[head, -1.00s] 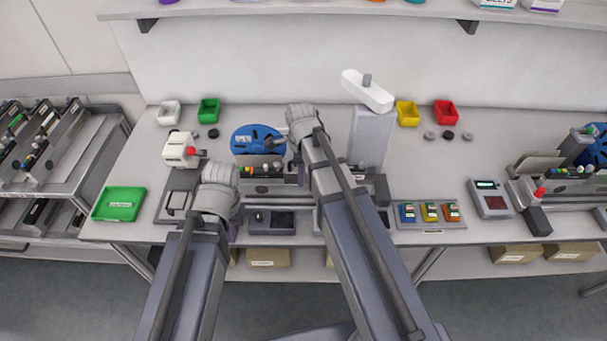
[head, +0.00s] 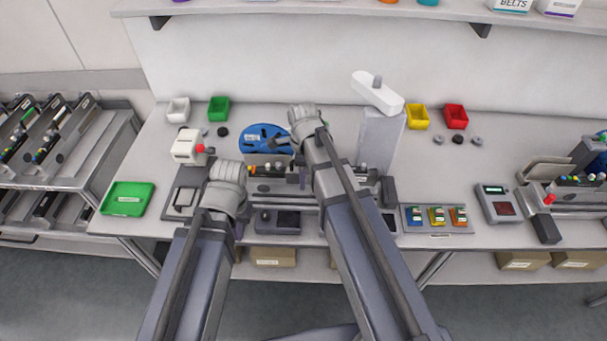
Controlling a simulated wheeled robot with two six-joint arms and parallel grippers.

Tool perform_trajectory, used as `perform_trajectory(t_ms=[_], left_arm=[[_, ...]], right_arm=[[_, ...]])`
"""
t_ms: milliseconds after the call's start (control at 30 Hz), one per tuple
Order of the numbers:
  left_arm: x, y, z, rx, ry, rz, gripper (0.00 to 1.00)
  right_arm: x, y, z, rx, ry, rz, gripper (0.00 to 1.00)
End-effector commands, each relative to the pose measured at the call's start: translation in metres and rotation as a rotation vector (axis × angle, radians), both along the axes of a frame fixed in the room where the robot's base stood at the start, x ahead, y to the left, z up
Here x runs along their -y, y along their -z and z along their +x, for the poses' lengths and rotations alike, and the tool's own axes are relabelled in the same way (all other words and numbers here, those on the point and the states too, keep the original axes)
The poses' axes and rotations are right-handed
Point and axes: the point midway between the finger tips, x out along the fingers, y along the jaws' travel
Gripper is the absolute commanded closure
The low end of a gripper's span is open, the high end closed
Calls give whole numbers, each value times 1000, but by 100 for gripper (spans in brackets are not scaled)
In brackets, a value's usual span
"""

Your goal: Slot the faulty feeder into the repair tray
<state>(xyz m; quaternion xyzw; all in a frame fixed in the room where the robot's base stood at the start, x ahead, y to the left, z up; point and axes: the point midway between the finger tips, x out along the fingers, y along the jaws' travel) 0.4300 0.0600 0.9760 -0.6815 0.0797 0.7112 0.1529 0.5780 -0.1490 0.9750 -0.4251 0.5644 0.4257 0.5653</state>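A feeder with a blue reel (head: 259,137) lies at the middle of the bench, its dark body (head: 270,171) running to the right under my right arm. My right gripper (head: 284,143) is at the right edge of the reel; its fingers are small and partly hidden, so I cannot tell whether they grip. My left gripper (head: 240,208) is low at the front left of the feeder, mostly hidden behind its own wrist. A green labelled tray (head: 128,199) lies at the bench's left end; I cannot read whether it is the repair tray.
A trolley of feeders (head: 50,145) stands left of the bench. A white upright device (head: 378,135) stands behind my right arm. A row of coloured cartridges (head: 436,216), a small meter (head: 496,203) and another feeder (head: 575,185) are at the right. Small bins line the back.

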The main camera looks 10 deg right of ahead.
Motion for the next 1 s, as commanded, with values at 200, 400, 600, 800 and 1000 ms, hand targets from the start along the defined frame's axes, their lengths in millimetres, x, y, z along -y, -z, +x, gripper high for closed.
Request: perform_trajectory(t_ms=[200,400,600,800,1000], left_arm=[[0,0,0,0,0,0,100],[0,-5,0,0,0,0,100],[0,-23,0,0,1,0,100],[0,-51,0,0,2,0,100],[0,-74,0,0,0,0,100]], right_arm=[[0,0,0,0,0,-1,35],[1,-5,0,0,0,-1,35],[1,-23,0,0,0,-1,35],[0,-51,0,0,0,-1,35],[0,-74,0,0,0,-1,35]])
